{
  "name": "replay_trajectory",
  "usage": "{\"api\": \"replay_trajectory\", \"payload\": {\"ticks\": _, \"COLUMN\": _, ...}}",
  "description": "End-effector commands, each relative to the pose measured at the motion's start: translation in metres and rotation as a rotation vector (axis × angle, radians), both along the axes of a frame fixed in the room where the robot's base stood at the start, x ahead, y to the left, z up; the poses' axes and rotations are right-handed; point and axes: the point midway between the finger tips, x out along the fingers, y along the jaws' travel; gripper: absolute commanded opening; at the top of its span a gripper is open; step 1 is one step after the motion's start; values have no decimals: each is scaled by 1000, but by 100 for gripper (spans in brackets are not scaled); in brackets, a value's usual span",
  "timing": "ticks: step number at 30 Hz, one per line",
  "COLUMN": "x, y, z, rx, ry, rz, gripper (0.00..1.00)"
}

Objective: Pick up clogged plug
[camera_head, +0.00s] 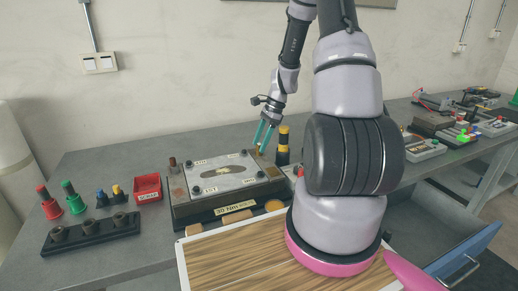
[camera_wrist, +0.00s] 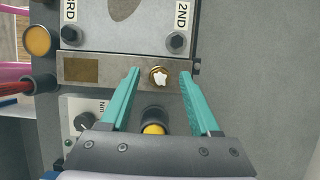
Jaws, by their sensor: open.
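A small brass plug with a white clog in its middle (camera_wrist: 158,77) sits in the metal strip (camera_wrist: 105,72) along the fixture's edge in the wrist view. My gripper (camera_wrist: 158,72) is open, its teal fingers on either side of the plug with a gap to each. It holds nothing. In the head view my gripper (camera_head: 263,146) points down at the far right corner of the grey fixture (camera_head: 222,180). The plug is too small to make out clearly there.
Left of the fixture are a red bin (camera_head: 147,188), red and green cones (camera_head: 60,201), and a black rack (camera_head: 90,234). A black-and-yellow post (camera_head: 283,145) stands close right of my gripper. A wooden board (camera_head: 235,262) lies in front.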

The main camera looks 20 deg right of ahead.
Motion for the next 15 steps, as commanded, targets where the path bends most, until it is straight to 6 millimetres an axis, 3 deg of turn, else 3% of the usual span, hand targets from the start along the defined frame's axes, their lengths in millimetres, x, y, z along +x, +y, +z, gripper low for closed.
{"api": "replay_trajectory", "payload": {"ticks": 1, "x": 0, "y": 0, "z": 0, "rx": 0, "ry": 0, "rz": 0, "gripper": 63}}
{"api": "replay_trajectory", "payload": {"ticks": 2, "x": 0, "y": 0, "z": 0, "rx": 0, "ry": 0, "rz": 0, "gripper": 55}}
{"api": "replay_trajectory", "payload": {"ticks": 6, "x": 0, "y": 0, "z": 0, "rx": 0, "ry": 0, "rz": 0, "gripper": 2}}
{"api": "replay_trajectory", "payload": {"ticks": 15, "x": 0, "y": 0, "z": 1, "rx": 0, "ry": 0, "rz": 1, "gripper": 0}}
